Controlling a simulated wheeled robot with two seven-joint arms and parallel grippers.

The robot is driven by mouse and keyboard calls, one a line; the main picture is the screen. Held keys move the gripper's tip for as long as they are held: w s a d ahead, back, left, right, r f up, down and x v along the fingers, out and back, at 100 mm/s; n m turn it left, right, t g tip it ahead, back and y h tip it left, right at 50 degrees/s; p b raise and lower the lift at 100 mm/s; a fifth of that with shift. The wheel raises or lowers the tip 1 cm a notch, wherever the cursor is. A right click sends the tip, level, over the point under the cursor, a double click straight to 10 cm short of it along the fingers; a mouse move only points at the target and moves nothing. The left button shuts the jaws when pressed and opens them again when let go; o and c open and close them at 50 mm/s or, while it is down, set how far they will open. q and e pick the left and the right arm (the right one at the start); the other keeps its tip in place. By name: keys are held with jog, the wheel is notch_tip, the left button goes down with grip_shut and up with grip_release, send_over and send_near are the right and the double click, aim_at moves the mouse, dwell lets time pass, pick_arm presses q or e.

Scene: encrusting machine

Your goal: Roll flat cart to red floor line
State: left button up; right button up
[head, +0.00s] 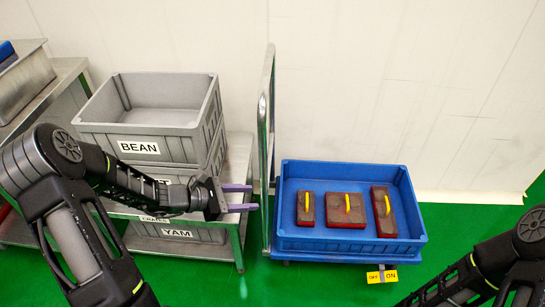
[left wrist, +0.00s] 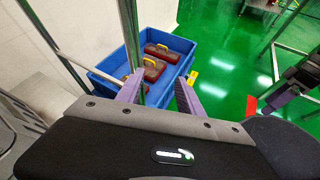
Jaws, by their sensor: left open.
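The flat cart stands against the wall, with a blue tray-like deck (head: 350,246) and an upright chrome handle (head: 266,150) at its left end. The deck also shows in the left wrist view (left wrist: 178,52). My left gripper (head: 254,198) is open, its two purple fingers pointing right, just left of the handle's near post. In the left wrist view the fingers (left wrist: 160,95) lie near this post (left wrist: 131,40); I cannot tell whether it is between them. A purple-tipped gripper, apparently my right (left wrist: 276,101), shows at the right; its opening is unclear.
Three dark red blocks with yellow handles (head: 346,208) lie in the deck. A yellow OFF/ON pedal label (head: 381,276) is at its front edge. Grey crates (head: 140,148) stand on a metal rack at left. Green floor (head: 465,230) is clear right of the cart.

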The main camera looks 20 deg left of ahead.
pick_arm(q)
jog(key=w+a+r+n+t+h, duration=0.1)
jog(key=w+r+n+t+h, duration=0.1)
jog(key=r, duration=1)
jog(key=w+n+t, duration=0.1)
jog(key=w+t, duration=0.1)
jog(key=t, duration=0.1)
jog(key=shift+w, duration=0.35)
jog(key=shift+f, duration=0.1)
jog(key=x, duration=0.7)
jog(key=shift+w+d, duration=0.25)
jog(key=shift+d, duration=0.05)
jog(key=shift+c, duration=0.3)
grip_shut()
